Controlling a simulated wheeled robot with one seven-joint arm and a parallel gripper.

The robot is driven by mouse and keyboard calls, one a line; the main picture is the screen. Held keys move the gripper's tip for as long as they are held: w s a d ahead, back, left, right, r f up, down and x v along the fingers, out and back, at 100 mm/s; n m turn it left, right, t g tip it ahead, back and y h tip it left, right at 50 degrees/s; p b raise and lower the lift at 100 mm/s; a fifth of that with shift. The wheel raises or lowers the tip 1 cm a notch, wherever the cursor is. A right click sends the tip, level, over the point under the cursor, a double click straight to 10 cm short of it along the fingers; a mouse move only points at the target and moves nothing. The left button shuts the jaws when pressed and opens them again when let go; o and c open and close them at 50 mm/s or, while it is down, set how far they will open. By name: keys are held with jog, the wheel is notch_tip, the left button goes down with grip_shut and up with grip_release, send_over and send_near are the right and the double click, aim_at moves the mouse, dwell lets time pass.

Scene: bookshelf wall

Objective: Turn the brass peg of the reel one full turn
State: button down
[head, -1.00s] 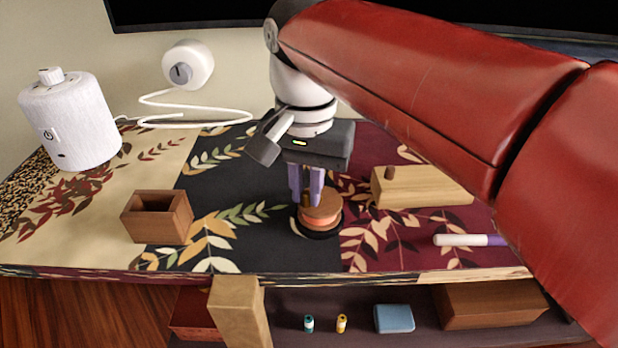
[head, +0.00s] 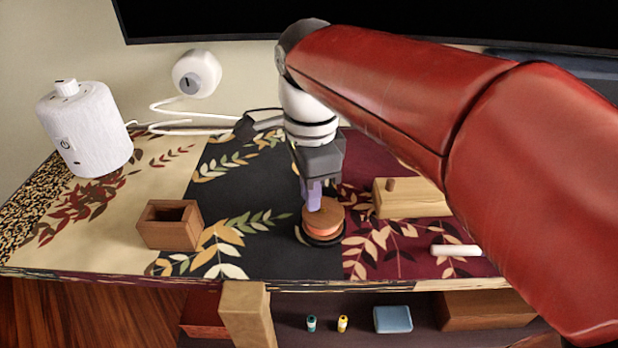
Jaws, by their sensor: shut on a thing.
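The reel (head: 326,219) stands on the cloth-covered top, a round wooden disc with an orange band over a dark base. My gripper (head: 315,206) points down at the left part of its top, with purple fingers close together. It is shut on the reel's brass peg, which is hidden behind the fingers. The palm and fingers are seen nearly edge-on.
An open wooden box (head: 168,236) stands left of the reel, and a wooden block with a knob (head: 408,198) to the right. A white-tipped stick (head: 455,250) lies near the front right. A white cylinder (head: 85,130) stands far left. My red arm covers the right side.

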jog(key=m, duration=0.4)
jog(key=w+d+m, duration=0.1)
jog(key=m, duration=0.1)
jog(key=shift+p, duration=0.4)
dwell(0.3)
jog(key=c, duration=1.4)
grip_release()
jog(key=shift+c, duration=0.2)
notch_tip(320, 180, up, 8)
jog(key=shift+f, duration=0.1)
